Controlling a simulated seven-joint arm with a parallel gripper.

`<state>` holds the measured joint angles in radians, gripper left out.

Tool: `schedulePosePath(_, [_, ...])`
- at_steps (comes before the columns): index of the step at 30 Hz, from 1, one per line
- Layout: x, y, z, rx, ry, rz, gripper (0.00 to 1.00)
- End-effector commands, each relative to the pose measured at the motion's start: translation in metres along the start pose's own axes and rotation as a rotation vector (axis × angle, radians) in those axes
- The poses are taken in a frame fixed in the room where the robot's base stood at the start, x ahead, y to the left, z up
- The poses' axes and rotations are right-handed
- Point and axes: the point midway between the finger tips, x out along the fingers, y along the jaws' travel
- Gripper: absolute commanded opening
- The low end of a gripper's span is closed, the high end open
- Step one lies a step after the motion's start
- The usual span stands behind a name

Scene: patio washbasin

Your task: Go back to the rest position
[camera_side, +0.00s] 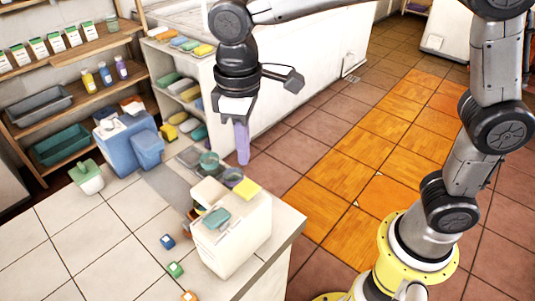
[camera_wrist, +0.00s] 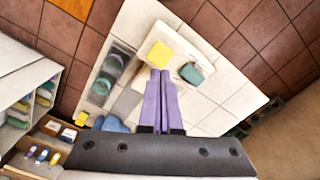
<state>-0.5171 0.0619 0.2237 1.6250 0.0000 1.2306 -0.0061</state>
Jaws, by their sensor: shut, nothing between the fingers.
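My gripper (camera_side: 242,160) hangs from the arm in the side view, with its purple fingers pointing down and close together. It is shut and empty. In the side view it is in the air above the area behind the white box (camera_side: 232,245) on the tiled counter. In the wrist view the two purple fingers of my gripper (camera_wrist: 160,73) lie side by side, with nothing between them. Their tips appear near a yellow sponge (camera_wrist: 159,55) and a teal sponge (camera_wrist: 192,74). The rest position itself is not marked in either view.
The yellow sponge (camera_side: 247,188) and teal sponge (camera_side: 217,218) are on the white box. Bowls (camera_side: 209,159) stand behind it. A blue container (camera_side: 125,143) and shelves (camera_side: 68,100) stand at left. Small blocks (camera_side: 175,269) lie on the tiles. The orange floor strip (camera_side: 335,180) is clear.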

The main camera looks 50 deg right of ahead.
Motion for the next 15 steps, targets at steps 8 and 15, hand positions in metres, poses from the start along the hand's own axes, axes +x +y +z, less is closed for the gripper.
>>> schedulePosePath(8, [-0.005, 0.000, 0.000, 0.000, 0.000, 0.000, 0.00])
schedulePosePath(15, [-0.017, 0.014, 0.003, 0.038, 0.032, 0.001, 0.00])
